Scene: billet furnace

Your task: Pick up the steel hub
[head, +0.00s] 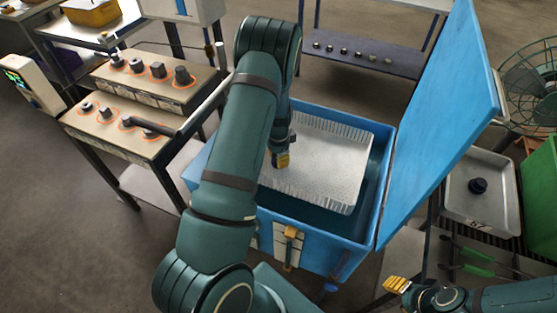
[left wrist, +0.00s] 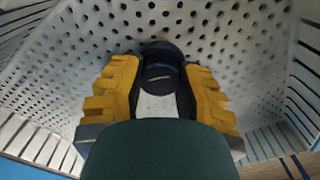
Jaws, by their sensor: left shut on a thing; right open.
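The steel hub (left wrist: 160,68), a dark round stepped part, is between the yellow fingers of my left gripper (left wrist: 160,98) in the left wrist view. The gripper is shut on it, inside the white perforated basket (head: 325,160). The basket sits in the open blue tank (head: 378,190). In the head view my left gripper (head: 281,160) shows over the left part of the basket, and my arm hides the hub there. I cannot tell whether the hub touches the basket floor. My right gripper (head: 396,285) is open and empty at the lower right, apart from the tank.
The tank's blue lid (head: 440,120) stands raised on the right. Beyond it a metal tray (head: 490,205) holds a similar dark part (head: 478,186). Green-handled tongs (head: 475,262) lie below. A stepped rack (head: 150,100) with several dark parts stands left. A shelf (head: 365,58) is behind.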

